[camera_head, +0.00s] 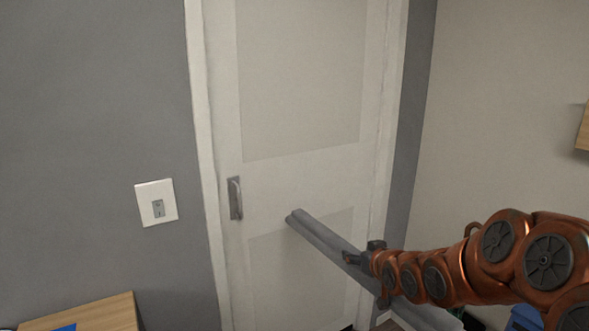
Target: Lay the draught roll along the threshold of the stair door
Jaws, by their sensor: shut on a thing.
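The draught roll (322,235) is a long grey double tube. It is held in the air in front of the door, tilted in the picture, with its far end at the upper left and its near end running down to the lower right. My gripper (362,256) is shut on it, partway along its length. The stair door (300,180) is white with recessed panels and a metal handle (235,198) on its left side, and it looks shut. The threshold is mostly out of view below; only a dark bit shows at the bottom edge.
A wooden surface (95,314) with a blue item (66,328) on it is at the lower left. A light switch (156,203) is on the grey wall. A blue object (524,318) is at the lower right, partly behind my arm. A wooden shelf edge (582,130) juts in at right.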

